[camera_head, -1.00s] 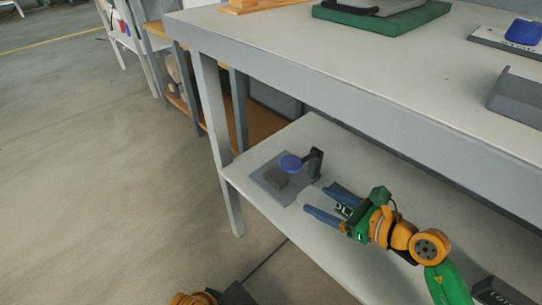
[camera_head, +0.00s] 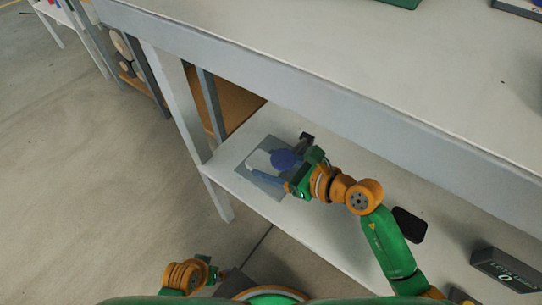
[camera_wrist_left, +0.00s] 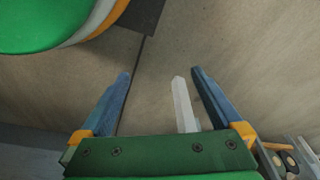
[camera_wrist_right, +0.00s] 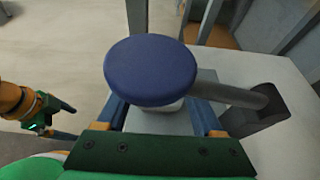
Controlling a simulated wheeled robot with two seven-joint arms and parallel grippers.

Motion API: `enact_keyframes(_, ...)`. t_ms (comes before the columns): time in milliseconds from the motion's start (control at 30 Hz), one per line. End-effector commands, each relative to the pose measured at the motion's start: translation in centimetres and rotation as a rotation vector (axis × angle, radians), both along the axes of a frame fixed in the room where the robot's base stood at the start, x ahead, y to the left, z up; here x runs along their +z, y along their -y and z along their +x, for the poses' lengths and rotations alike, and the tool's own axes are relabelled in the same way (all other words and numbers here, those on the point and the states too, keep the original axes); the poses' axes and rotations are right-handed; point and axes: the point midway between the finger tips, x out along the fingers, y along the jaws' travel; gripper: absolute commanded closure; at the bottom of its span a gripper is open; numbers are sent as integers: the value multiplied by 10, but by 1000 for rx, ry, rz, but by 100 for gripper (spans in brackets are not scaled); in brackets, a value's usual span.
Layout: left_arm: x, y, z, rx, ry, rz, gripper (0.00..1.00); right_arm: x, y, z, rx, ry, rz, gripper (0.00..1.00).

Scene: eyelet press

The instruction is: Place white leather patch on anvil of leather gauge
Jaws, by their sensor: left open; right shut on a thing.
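The leather gauge stands on the lower shelf in the head view, with a grey base plate (camera_head: 268,146), a dark post (camera_head: 306,138) and a round blue disc (camera_head: 284,158). My right gripper (camera_head: 268,164) is at the gauge, shut on the white leather patch (camera_head: 257,160). The patch is at the anvil, which is hidden; I cannot tell whether they touch. In the right wrist view the blue disc (camera_wrist_right: 151,70) covers most of the patch (camera_wrist_right: 165,106) and the fingertips. My left gripper (camera_wrist_left: 160,75) is open and empty above the floor.
The upper bench top (camera_head: 330,55) overhangs the shelf behind my right arm. A black pad (camera_head: 409,225) and a dark lettered box (camera_head: 506,268) are on the shelf to the right. The shelf (camera_head: 330,220) front is bare.

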Motion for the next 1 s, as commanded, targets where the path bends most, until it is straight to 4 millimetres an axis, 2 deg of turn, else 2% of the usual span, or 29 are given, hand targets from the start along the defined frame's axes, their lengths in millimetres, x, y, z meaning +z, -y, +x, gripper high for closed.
enact_keyframes(300,2,0,1,0,4,-1,0,-3,0,0,0,1,-1,84)
enact_keyframes(333,4,0,2,0,5,-1,0,-3,0,0,0,1,-1,29)
enact_keyframes(433,4,0,1,0,1,0,0,-2,0,0,0,1,-1,2)
enact_keyframes(800,4,0,1,0,6,-1,0,2,0,0,0,1,0,2)
enact_keyframes(1000,-16,-3,-9,-1,-16,5,0,17,31,-22,-1,-1,-6,2)
